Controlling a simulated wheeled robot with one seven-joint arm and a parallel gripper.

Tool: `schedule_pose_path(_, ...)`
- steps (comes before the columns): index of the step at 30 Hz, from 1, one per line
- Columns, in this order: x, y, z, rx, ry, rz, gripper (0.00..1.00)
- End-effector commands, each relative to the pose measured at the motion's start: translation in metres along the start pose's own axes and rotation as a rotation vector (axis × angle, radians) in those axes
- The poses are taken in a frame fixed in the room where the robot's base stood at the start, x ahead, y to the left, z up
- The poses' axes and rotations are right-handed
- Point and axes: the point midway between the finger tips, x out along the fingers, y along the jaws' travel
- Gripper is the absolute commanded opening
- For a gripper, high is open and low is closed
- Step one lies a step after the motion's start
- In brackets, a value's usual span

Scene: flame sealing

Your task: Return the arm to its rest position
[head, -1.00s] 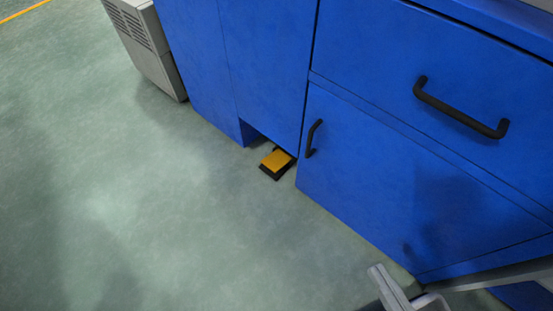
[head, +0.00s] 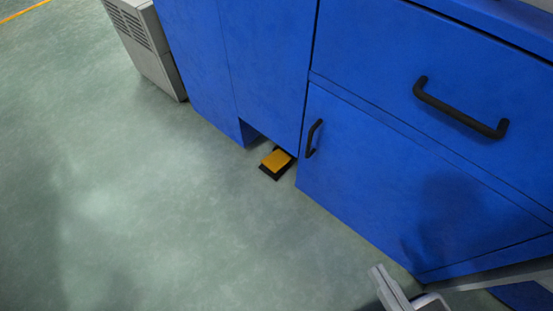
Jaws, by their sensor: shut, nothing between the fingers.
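My gripper's fingers do not show in the head view. Grey parts of my own body show at the bottom right, in front of the blue cabinet (head: 400,170) and the floor. A dark, soft shadow lies on the cabinet's lower door. A yellow-and-black foot pedal (head: 276,162) sits on the floor at the cabinet's recess.
The cabinet has a black drawer handle (head: 460,108) and a black door handle (head: 313,138), with drawer and door closed. A grey vented box (head: 150,50) stands at its far left end. The green floor (head: 110,190) at left is clear.

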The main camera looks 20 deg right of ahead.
Motion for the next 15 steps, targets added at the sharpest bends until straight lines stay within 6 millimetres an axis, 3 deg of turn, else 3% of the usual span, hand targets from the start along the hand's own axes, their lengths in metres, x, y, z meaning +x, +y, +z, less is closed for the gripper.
schedule_pose_path(15,-0.0014,0.0000,-0.0050,0.000,0.000,0.000,0.00)
